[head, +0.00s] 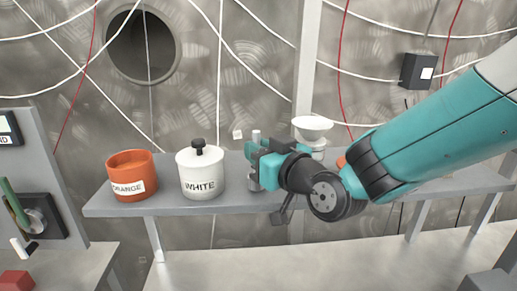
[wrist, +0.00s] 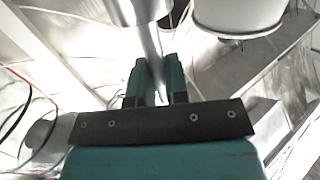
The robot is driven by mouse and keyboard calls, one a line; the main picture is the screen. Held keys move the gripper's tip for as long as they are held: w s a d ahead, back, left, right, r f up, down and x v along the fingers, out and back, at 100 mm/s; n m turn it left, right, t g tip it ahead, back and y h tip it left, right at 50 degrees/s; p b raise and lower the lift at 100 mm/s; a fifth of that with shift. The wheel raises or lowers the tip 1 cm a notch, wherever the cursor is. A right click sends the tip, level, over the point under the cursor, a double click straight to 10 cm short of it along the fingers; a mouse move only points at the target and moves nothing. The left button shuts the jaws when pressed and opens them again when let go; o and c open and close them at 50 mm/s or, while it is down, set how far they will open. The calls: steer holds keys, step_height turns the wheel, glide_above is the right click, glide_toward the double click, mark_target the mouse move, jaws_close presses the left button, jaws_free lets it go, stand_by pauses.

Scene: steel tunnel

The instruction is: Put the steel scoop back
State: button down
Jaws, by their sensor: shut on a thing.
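My gripper (head: 256,153) is over the shelf, between the white jar and the white bowl, and is shut on the steel scoop (head: 256,136). Steel shows above and below the jaws in the head view; my gripper hides the middle. In the wrist view the scoop's handle (wrist: 152,48) runs between the teal fingers (wrist: 156,82), with a wider steel part at the top edge. I cannot tell whether the scoop touches the shelf.
The grey shelf (head: 120,210) holds an orange pot (head: 131,178) labelled ORANGE and a white lidded jar (head: 201,175) labelled WHITE. A white bowl (head: 312,126) stands right of my gripper. A grey panel (head: 60,150) is at left. A lower bench (head: 330,262) looks mostly clear.

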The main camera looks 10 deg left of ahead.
steer(key=shift+f, duration=0.2)
steer(key=c, duration=1.1)
jaws_free()
steer(key=shift+r, duration=0.1)
steer(key=shift+r, duration=0.2)
steer(key=s+d+f+m+g+h+b, duration=0.1)
steer(key=s+d+f+g+h+b, duration=0.1)
steer(key=s+d, duration=0.6)
steer(key=s+d+f+m+g+h+b, duration=0.1)
steer(key=s+d+f+g+h, duration=0.3)
steer(key=s+d, duration=0.4)
steer(key=s+d+f+m+g+h+b, duration=0.1)
steer(key=s+d+f+g+h+b, duration=0.2)
steer(key=s+d, duration=0.5)
steer(key=shift+d+f+g+h, duration=0.15)
steer(key=shift+d+f+g, duration=0.2)
steer(key=shift+g, duration=0.3)
steer(key=shift+d+f+g+h, duration=0.15)
steer(key=shift+f+g, duration=0.3)
steer(key=shift+g, duration=0.2)
